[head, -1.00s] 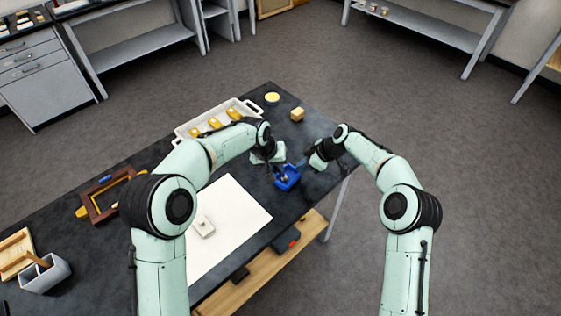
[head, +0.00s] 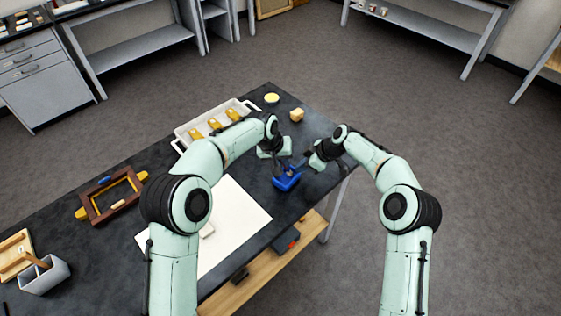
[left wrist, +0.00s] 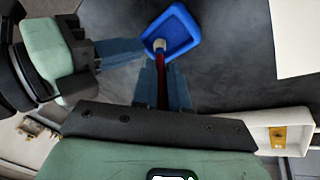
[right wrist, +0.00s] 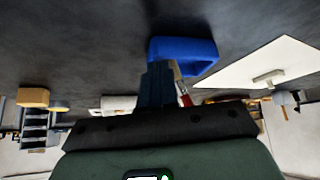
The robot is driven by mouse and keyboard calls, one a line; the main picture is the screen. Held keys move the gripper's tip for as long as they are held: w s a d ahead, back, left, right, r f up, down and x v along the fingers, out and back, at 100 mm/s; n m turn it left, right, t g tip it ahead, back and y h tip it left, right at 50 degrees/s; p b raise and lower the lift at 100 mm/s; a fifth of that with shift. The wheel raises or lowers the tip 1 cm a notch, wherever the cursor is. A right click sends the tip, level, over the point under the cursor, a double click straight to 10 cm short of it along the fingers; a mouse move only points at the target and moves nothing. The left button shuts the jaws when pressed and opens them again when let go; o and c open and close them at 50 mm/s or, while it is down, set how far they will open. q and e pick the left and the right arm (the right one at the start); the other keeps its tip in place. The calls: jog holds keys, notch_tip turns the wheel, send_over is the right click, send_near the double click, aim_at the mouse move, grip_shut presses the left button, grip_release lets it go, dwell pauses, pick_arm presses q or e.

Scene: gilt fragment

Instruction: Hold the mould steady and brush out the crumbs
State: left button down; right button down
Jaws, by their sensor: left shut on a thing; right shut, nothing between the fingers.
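The blue mould (head: 287,181) sits on the dark table between my two grippers; it also shows in the left wrist view (left wrist: 181,42) and the right wrist view (right wrist: 185,50). My left gripper (head: 282,166) is shut on a brush with a red handle (left wrist: 161,88). The brush's pale tip (left wrist: 159,45) is at the mould's near corner in the left wrist view; I cannot tell if it touches. My right gripper (head: 307,158) is shut and empty. Its fingertips (left wrist: 142,50) are beside the mould's wall, touching or nearly so. I cannot make out crumbs.
A white sheet (head: 240,215) lies left of the mould, with a small pale block (head: 207,230) partly behind my left arm. A white tray (head: 181,133) holds several yellow pieces. A tan block (head: 297,115) and yellow round tin (head: 272,98) stand behind. A wooden frame (head: 92,207) lies left.

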jog(key=shift+s+d+f, duration=0.1)
jog(key=shift+s+f, duration=0.1)
jog(key=shift+f, duration=0.2)
pick_arm(q)
jog(key=shift+r, duration=4.5)
pick_arm(e)
jog(key=shift+r, duration=0.1)
jog(key=shift+w+r, duration=0.2)
jog(key=shift+r, duration=0.85)
notch_tip(320, 180, up, 4)
jog(key=shift+r, duration=0.2)
